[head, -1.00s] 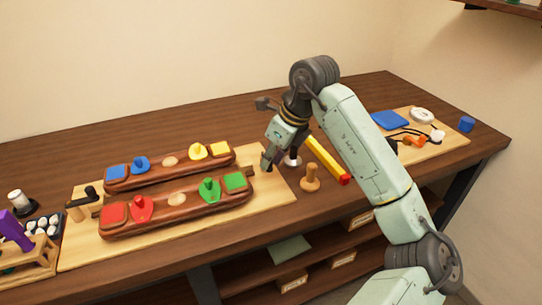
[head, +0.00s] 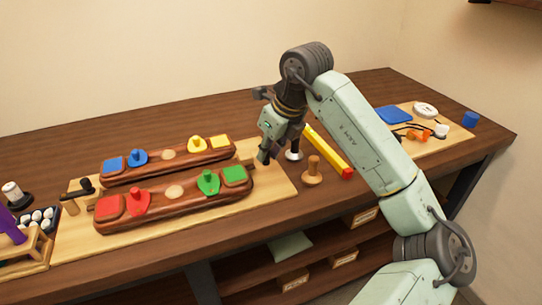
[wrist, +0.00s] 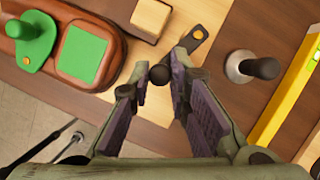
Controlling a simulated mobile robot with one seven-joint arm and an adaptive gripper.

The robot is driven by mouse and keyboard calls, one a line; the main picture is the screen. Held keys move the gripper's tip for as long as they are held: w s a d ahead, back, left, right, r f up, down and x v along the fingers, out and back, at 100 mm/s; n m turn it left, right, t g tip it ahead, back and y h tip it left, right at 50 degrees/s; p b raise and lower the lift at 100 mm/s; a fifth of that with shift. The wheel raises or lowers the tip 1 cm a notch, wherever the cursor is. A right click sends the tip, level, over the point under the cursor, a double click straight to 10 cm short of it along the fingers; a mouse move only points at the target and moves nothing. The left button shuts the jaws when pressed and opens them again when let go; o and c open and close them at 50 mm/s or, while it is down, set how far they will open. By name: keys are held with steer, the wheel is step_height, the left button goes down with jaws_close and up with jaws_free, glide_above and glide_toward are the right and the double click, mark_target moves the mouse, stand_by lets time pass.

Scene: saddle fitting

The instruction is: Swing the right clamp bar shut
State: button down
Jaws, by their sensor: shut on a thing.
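The right clamp bar (wrist: 192,38) is a dark flat bar with a brass pivot and a round black knob (wrist: 159,75). It lies over the pale board at the right end of the two wooden rails. In the wrist view my gripper (wrist: 165,80) has its purple-padded fingers on either side of the knob, shut on it. A pale wooden block (wrist: 151,18) stands beside the bar, apart from it. In the head view my gripper (head: 264,158) is low at the board's right end and mostly hides the bar. The front rail (head: 170,205) and back rail (head: 170,165) lie side by side.
A wooden peg (head: 312,171), a metal-based black knob (head: 294,152) and a yellow bar (head: 328,150) stand close to the right of my gripper. Another dark clamp handle (head: 82,188) is at the left end. A tray of parts (head: 38,222) is far left.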

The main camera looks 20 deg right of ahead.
steer(key=m+b, duration=0.1)
steer(key=a+m+h+b, duration=0.1)
steer(key=b, duration=0.1)
steer(key=m+b, duration=0.1)
steer(key=shift+w+a+f+m+t+b, duration=0.3)
steer(key=shift+w+a+b, duration=0.1)
steer(key=m+h+b, duration=0.1)
steer(key=w+a+m+b, duration=0.1)
steer(key=m+b, duration=0.1)
steer(key=shift+w+a+r+m+h+b, duration=0.1)
steer(key=shift+a+m+h+b, duration=0.1)
steer(key=shift+m+h+b, duration=0.15)
steer(key=w+m+h+b, duration=0.1)
steer(key=m, duration=0.1)
steer(key=w+a+m+b, duration=0.1)
steer(key=m, duration=0.1)
steer(key=shift+r+h+b, duration=0.15)
steer(key=shift+h+b, duration=0.2)
steer(key=shift+b, duration=0.05)
steer(key=shift+w+a+m+g+h+b, duration=0.1)
steer(key=shift+w+m+g+h+b, duration=0.15)
steer(key=shift+m, duration=0.45)
steer(key=shift+w+a+m+g+h+b, duration=0.15)
steer(key=shift+w+m+g+b, duration=0.15)
steer(key=shift+m, duration=0.35)
steer(key=shift+d+r, duration=0.1)
steer(key=c, duration=1.5)
jaws_free()
